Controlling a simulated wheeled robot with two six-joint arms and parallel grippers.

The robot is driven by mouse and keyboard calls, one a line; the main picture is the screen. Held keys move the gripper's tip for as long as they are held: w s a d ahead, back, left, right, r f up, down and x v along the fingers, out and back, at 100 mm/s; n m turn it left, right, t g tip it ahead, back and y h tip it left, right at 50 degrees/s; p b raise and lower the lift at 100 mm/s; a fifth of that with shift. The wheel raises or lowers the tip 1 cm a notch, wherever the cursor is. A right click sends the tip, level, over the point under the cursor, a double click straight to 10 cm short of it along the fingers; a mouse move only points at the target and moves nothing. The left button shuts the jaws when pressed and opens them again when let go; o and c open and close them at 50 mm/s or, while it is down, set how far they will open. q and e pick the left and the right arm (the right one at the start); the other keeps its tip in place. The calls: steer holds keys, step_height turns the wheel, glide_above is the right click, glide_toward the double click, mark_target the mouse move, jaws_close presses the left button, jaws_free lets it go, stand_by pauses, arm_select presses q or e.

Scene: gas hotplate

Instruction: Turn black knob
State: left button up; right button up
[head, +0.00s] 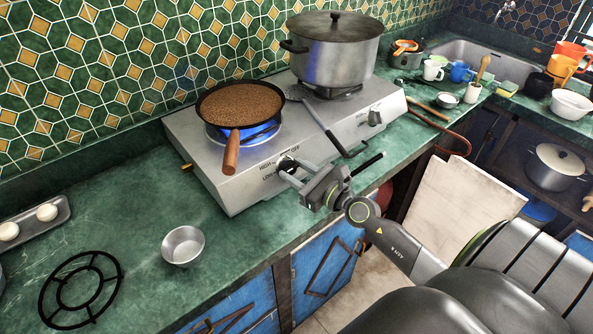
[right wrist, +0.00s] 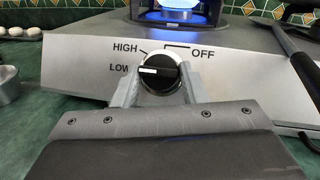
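The black knob (right wrist: 160,74) is on the sloped front panel of the gas hotplate (head: 215,180), between the printed words HIGH, LOW and OFF. Its white mark points left, close to LOW. My right gripper (head: 287,170) is at the knob. In the right wrist view its two fingers (right wrist: 157,88) stand at the left and right sides of the knob and appear to press on it. In the head view the gripper partly hides the knob. A blue flame (head: 243,132) burns under the frying pan (head: 240,106). My left gripper is not in view.
A large lidded pot (head: 333,60) stands on the right burner, with a second knob (head: 375,117) below it. A slotted spatula (head: 325,125) lies across the hotplate, just right of my gripper. The pan's wooden handle (head: 231,153) juts forward. A metal bowl (head: 183,246) sits on the counter.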

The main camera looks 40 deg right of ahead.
steer(key=c, duration=0.3)
steer(key=shift+r, duration=0.1)
